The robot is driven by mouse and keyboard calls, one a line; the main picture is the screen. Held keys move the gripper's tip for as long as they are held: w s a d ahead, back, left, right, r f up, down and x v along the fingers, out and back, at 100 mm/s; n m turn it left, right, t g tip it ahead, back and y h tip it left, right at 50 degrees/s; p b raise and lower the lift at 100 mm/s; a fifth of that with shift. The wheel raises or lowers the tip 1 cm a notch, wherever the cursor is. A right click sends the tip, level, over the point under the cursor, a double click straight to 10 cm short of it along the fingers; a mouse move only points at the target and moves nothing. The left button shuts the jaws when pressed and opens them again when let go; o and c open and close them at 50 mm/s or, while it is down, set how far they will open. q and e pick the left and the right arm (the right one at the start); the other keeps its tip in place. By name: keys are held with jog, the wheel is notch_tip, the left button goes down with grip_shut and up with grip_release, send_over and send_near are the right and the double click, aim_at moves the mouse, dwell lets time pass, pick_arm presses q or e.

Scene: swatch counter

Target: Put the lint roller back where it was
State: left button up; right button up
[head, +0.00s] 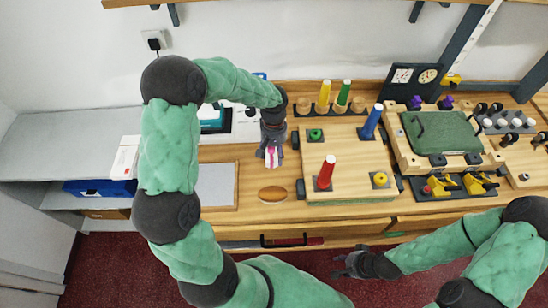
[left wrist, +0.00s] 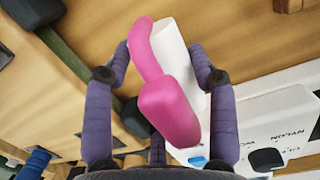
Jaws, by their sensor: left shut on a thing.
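The lint roller has a pink handle and a white roll. It shows in the head view (head: 272,157), hanging at the tips of my left gripper (head: 270,149) over the wooden counter (head: 250,215). In the left wrist view the pink handle of the lint roller (left wrist: 168,108) is nearest the camera, and the white roll lies between the two purple fingers of my left gripper (left wrist: 161,58). The fingers are shut on it. Whether the roller touches the counter is unclear. My right gripper (head: 347,266) is low in front of the counter, away from the roller; its finger opening is too small to tell.
A brown oval object (head: 272,194) lies just below the roller. A framed grey panel (head: 217,186) is to the left. A wooden board (head: 345,155) with coloured cones stands to the right, beside a green-topped block (head: 440,134). A white lettered card (left wrist: 275,125) shows in the wrist view.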

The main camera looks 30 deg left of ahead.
pick_arm(q)
jog(key=shift+f, duration=1.3)
jog(key=shift+f, duration=0.1)
jog(key=o, duration=1.2)
jog(key=shift+r, duration=0.2)
jog(key=r, duration=0.4)
jog(key=w+r+p, duration=0.1)
jog(key=r, duration=0.3)
jog(key=r+p, duration=0.1)
jog(key=r, duration=0.2)
jog(key=shift+w+a+r, duration=0.15)
jog(key=shift+a+r, duration=0.25)
